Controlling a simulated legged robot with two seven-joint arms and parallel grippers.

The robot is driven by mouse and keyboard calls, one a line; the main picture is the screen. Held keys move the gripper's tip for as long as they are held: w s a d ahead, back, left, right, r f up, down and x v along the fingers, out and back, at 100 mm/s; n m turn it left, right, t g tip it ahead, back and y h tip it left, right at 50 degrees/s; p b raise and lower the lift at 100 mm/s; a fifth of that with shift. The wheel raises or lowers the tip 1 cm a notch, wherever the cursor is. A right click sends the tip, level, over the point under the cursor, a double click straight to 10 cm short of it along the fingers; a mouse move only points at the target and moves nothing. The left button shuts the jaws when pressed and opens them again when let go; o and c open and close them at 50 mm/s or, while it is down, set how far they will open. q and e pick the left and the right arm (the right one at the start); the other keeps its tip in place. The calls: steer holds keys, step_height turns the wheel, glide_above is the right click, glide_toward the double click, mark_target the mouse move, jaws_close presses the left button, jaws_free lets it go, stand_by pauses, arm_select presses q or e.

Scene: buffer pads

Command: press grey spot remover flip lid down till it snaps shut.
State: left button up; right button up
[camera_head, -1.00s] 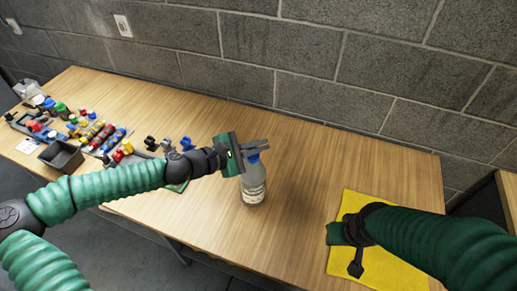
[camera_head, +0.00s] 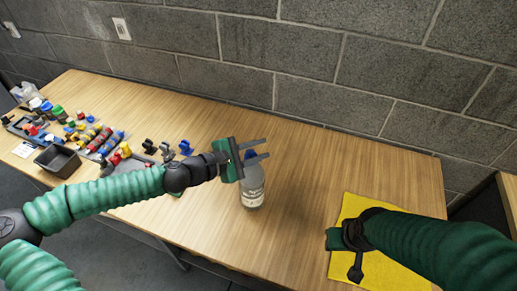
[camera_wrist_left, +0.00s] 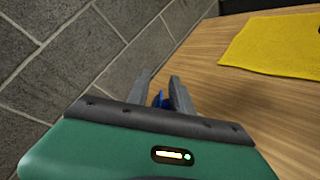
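A grey, see-through bottle (camera_head: 252,188) with a pale label and a blue top (camera_head: 250,154) stands upright on the table. My left gripper (camera_head: 268,148) is at the bottle's top with its two fingers spread apart. The blue top shows between the fingers; contact cannot be told. In the left wrist view the blue top (camera_wrist_left: 159,99) also shows between the open fingers (camera_wrist_left: 160,82). Whether the lid is raised or down is hidden. My right gripper (camera_head: 345,240) is over the yellow cloth (camera_head: 390,271); its fingers are not clear.
The wooden table (camera_head: 305,150) is clear between the bottle and the cloth. A grey bin (camera_head: 60,160) and several small coloured parts (camera_head: 100,138) lie at the left. A grey block wall (camera_head: 390,65) stands behind the table.

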arm_select(q)
steer(key=p+v, duration=0.1)
steer(key=v, duration=1.6)
steer(key=shift+w, duration=0.15)
